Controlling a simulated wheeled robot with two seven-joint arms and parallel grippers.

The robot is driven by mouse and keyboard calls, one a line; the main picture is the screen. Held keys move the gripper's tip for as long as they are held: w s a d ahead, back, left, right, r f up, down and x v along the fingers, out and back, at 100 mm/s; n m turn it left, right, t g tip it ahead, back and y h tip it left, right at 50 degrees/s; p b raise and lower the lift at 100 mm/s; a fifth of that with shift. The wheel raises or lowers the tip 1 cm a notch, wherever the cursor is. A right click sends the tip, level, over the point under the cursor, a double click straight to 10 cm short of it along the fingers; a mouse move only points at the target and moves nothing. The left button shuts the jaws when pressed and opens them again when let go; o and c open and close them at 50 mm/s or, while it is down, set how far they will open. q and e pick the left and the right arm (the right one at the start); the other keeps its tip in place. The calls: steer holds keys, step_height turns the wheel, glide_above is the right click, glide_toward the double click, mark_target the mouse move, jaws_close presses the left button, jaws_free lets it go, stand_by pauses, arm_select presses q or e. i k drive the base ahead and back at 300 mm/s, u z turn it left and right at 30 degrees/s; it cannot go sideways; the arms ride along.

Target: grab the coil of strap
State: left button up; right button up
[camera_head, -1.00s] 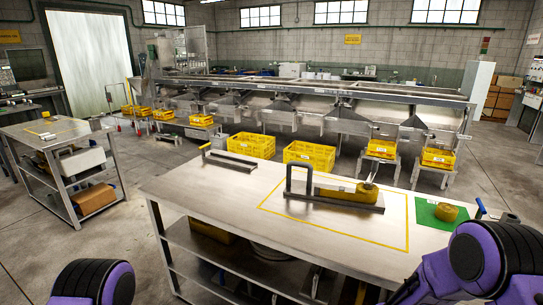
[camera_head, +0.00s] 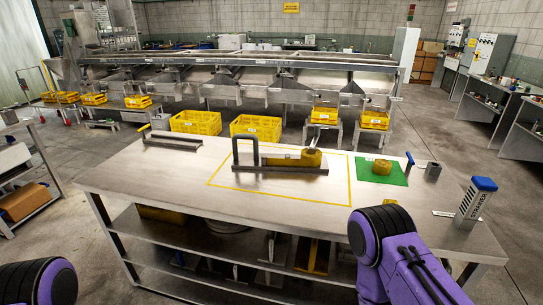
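A small yellow-brown coil of strap (camera_head: 382,166) sits on a green mat (camera_head: 366,178) at the right part of the steel workbench (camera_head: 180,185). A similar yellow-brown roll (camera_head: 311,158) sits at the right end of a dark metal fixture (camera_head: 280,169) with an upright handle, inside a yellow taped outline. Purple links of my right arm show at the lower right and of my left arm at the lower left corner. Neither gripper's fingers are in view. Nothing covers the coil on the mat.
A flat bar with a handle (camera_head: 172,139) lies at the back left. Yellow crates (camera_head: 256,127) stand behind the bench. The bench's front left is clear.

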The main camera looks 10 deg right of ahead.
mark_target(381, 167)
steer(key=z, duration=1.3)
steer(key=k, duration=0.5)
steer(key=z, duration=1.45)
steer(key=i, duration=4.55)
